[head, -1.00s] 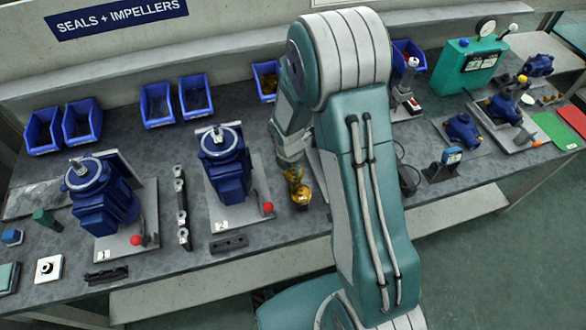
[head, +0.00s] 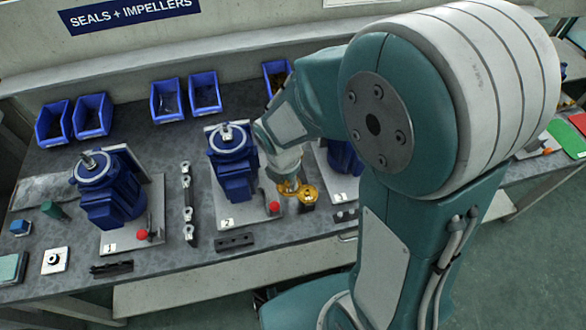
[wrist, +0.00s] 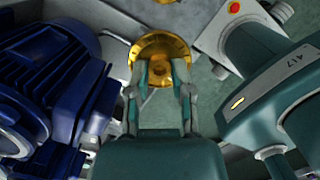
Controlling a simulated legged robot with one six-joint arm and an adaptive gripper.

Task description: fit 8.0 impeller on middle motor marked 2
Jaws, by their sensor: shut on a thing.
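The middle motor marked 2 (head: 233,168) is blue and stands on a grey plate, with a bare shaft pointing up at its top. My gripper (head: 291,187) is to its right, shut on a gold impeller (head: 305,196). In the wrist view, my gripper's fingers (wrist: 160,88) close on the near side of the round gold impeller (wrist: 160,48). A blue motor (wrist: 45,85) fills the left of that view, apart from the impeller. Any size mark on the impeller is too small to read.
Motor 1 (head: 108,190) stands to the left. Motor 3 (head: 345,158) is partly hidden behind my arm. A red-knobbed lever (head: 274,207) rises by the middle plate. Blue bins (head: 167,101) line the back of the bench. A rail (head: 188,205) lies between motors 1 and 2.

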